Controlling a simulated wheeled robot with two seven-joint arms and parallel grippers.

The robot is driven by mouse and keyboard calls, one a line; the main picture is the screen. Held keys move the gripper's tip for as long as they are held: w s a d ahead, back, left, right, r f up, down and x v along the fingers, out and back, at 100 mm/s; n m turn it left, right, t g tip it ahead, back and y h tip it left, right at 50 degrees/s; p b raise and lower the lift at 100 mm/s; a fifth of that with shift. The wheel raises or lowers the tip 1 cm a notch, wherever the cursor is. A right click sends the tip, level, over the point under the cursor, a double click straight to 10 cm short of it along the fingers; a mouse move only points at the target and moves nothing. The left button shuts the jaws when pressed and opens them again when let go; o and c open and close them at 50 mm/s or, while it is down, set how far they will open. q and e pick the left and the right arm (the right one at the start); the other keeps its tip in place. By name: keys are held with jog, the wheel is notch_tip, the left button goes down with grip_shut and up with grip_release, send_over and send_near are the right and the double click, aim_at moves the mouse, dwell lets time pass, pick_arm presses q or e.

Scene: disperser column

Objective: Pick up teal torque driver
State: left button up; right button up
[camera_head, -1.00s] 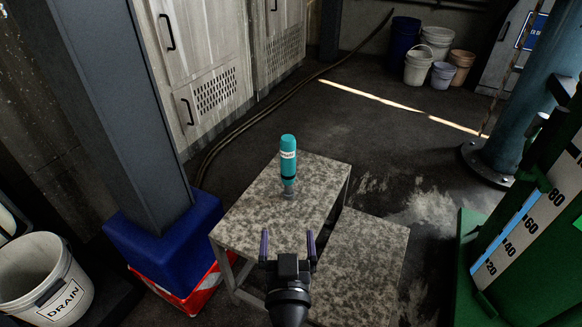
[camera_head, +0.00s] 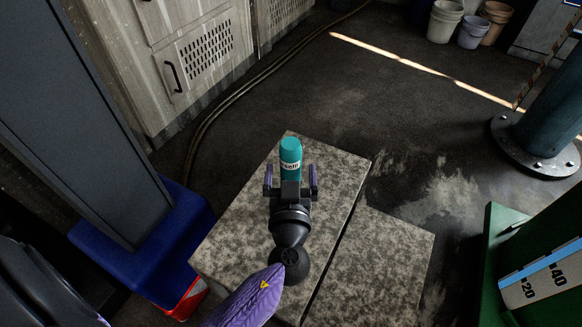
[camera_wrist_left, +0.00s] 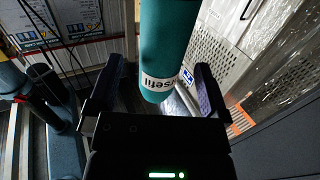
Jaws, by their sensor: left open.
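The teal torque driver (camera_head: 290,157) stands upright on the speckled table (camera_head: 232,232), with a white label band round its body. Its lower part is hidden behind my left gripper in the head view. My left gripper (camera_head: 291,178) is open, with its two purple fingers at either side of the driver in that view. In the left wrist view the driver (camera_wrist_left: 166,50) rises between the two open fingers (camera_wrist_left: 155,85), with gaps showing at both sides. I cannot tell contact. My right gripper is not in view.
A second speckled surface (camera_head: 385,262) adjoins the table at the right. A blue-based grey column (camera_head: 150,240) stands close at the left. A green structure with a scale (camera_head: 500,265) is at the lower right. Buckets (camera_head: 445,20) stand far back; the floor behind the table is clear.

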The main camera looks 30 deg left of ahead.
pick_arm(q)
jog(key=x, duration=0.4)
jog(key=shift+w+a+r, duration=0.2)
jog(key=shift+w+r, duration=0.05)
jog(key=shift+r, duration=0.1)
jog(key=c, duration=0.6)
grip_shut()
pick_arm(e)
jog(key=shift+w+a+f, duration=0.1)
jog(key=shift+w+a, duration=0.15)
